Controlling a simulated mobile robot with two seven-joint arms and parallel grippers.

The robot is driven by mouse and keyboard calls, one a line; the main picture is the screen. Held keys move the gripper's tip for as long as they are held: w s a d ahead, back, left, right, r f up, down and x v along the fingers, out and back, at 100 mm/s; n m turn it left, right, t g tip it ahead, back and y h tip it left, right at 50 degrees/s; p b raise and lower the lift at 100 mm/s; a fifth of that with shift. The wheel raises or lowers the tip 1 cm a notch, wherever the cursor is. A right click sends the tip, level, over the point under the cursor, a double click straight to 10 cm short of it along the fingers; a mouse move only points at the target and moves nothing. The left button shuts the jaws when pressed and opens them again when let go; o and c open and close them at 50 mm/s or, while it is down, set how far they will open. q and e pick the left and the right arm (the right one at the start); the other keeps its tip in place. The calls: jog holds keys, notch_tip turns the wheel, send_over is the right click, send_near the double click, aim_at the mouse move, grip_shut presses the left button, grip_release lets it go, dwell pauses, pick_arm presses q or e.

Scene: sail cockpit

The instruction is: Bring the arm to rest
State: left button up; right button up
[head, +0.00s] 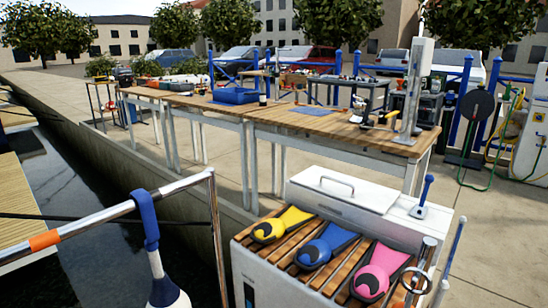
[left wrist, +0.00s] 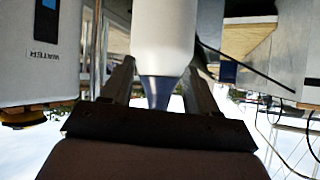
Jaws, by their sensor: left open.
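My left gripper (left wrist: 160,72) shows in the left wrist view with its two fingers apart. A white cylinder with a tapered blue end (left wrist: 160,90), which looks like a fender, lies between or just beyond the fingers; I cannot tell whether they touch it. In the head view a blue and white fender (head: 166,290) hangs by a blue strap (head: 145,218) from a metal rail (head: 120,208) at lower left, its bottom cut off. Neither of my arms shows in the head view. My right gripper is not in view.
A long wooden table (head: 290,116) stands behind on the quay. Water (head: 90,265) lies at left. A white panel (left wrist: 38,60) fills the wrist view's left.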

pick_arm(q)
jog(key=s+d+f+m+h, duration=0.2)
jog(key=s+m+h, duration=0.15)
jog(key=s, duration=0.75)
jog(key=s+d+f+m+h, duration=0.2)
jog(key=s+d+f+h, duration=0.15)
jog(key=s, duration=0.65)
notch_tip(320, 180, up, 13)
jog(key=a+p, duration=0.2)
jog(key=p, duration=1.3)
jog(key=shift+s+p, duration=0.15)
jog(key=shift+p, duration=0.25)
jog(key=shift+a+m, duration=0.1)
jog(key=shift+m, duration=0.15)
jog(key=shift+t, duration=0.3)
jog(key=c, duration=0.3)
jog(key=shift+y, duration=0.3)
